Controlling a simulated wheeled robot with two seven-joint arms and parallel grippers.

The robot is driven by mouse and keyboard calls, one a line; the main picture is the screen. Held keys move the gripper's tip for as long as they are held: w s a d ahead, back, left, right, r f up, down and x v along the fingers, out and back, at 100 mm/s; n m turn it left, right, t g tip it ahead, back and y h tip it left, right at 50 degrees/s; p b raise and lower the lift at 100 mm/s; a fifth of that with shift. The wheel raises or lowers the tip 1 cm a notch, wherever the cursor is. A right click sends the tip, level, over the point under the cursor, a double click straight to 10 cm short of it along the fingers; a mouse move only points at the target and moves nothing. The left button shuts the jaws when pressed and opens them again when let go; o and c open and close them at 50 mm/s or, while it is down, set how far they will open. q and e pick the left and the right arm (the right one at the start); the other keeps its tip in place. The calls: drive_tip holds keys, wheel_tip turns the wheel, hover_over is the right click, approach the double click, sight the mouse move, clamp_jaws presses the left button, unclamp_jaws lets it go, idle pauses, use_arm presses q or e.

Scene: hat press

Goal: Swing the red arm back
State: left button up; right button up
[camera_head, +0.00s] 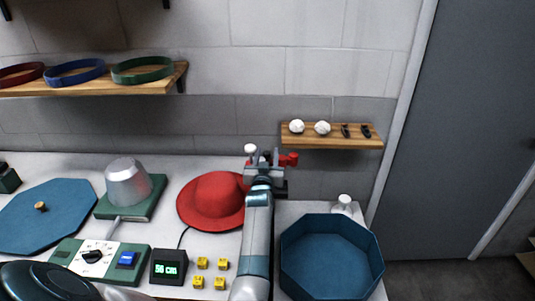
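A silver dome (128,184) stands on a green base further left.
A blue octagonal box (331,284) is right of my forearm, near a white bottle (343,204). Left are a blue lid (45,215), a control panel (95,256) and a display (169,267). Small yellow cubes (202,263) lie beside my forearm. A shelf (332,141) hangs behind.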

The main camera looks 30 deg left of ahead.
use_arm(q)
clamp_jaws()
drive_tip(key=shift+a+r, duration=0.1)
drive_tip(key=shift+w+a+r+m+t+h, duration=0.2)
drive_tip(key=shift+a+m+t+h, duration=0.15)
drive_tip(key=shift+m+t+h, duration=0.35)
drive_tip(key=shift+w+a+m+t+h+b, duration=0.15)
drive_tip(key=shift+w+m+h+b, duration=0.1)
drive_tip(key=shift+m+h+b, duration=0.45)
drive_tip(key=shift+w+a+m+t+h+b, duration=0.1)
drive_tip(key=shift+w+m+t+h+b, duration=0.25)
drive_tip(key=shift+h+b, duration=0.7)
drive_tip(key=shift+w+a+m+h+b, duration=0.2)
drive_tip(key=shift+m+h+b, duration=0.4)
drive_tip(key=shift+h, duration=0.55)
drive_tip(key=shift+d+f, duration=0.1)
